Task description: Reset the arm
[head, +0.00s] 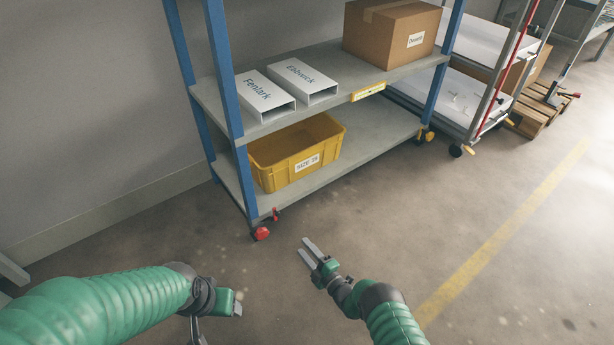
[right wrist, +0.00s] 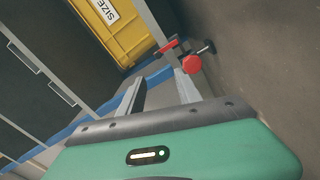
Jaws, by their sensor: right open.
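My right arm (head: 395,322) comes in from the bottom of the head view. Its gripper (head: 303,246) points up and left over the bare floor, in front of the shelf rack. Its two grey fingers are apart with nothing between them. In the right wrist view the fingers of this gripper (right wrist: 159,82) also stand apart and empty. My left arm (head: 100,305) comes in from the left. Its green gripper body (head: 228,302) shows low in the head view, but its fingers do not show clearly enough to tell open from shut.
A blue-post rack with grey shelves (head: 375,125) stands ahead. It holds a yellow bin (head: 262,172), white boxes marked Fenlark (head: 262,94) and Ebbwick (head: 304,77), and a cardboard box (head: 372,35).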

